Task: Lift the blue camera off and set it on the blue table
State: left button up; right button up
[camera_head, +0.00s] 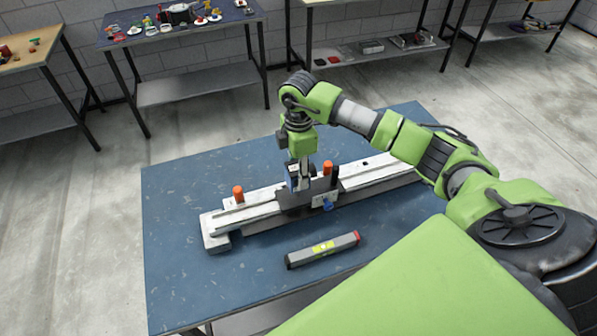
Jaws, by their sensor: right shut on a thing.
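My right gripper (299,182) points straight down over the middle of a long white rail (250,214) that lies across the blue table (185,190). It is shut on a small dark-blue thing, which looks like the blue camera (291,180) and is partly hidden by the fingers. The camera is at the dark carriage (294,198) on the rail; I cannot tell if they touch. A small blue part (328,204) shows at the carriage's front right. My left gripper is not in view.
Two orange knobs stand on the rail, one left (238,192) and one right (327,167). A grey spirit level (322,249) lies in front of the rail. The table's left and front-left areas are bare. Other tables with small items stand behind.

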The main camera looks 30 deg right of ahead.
jog(key=shift+w+r+p, duration=0.1)
jog(key=shift+r+p, duration=0.7)
jog(key=shift+r, duration=0.55)
jog(key=shift+r+p, duration=2.95)
jog(key=shift+r, duration=3.8)
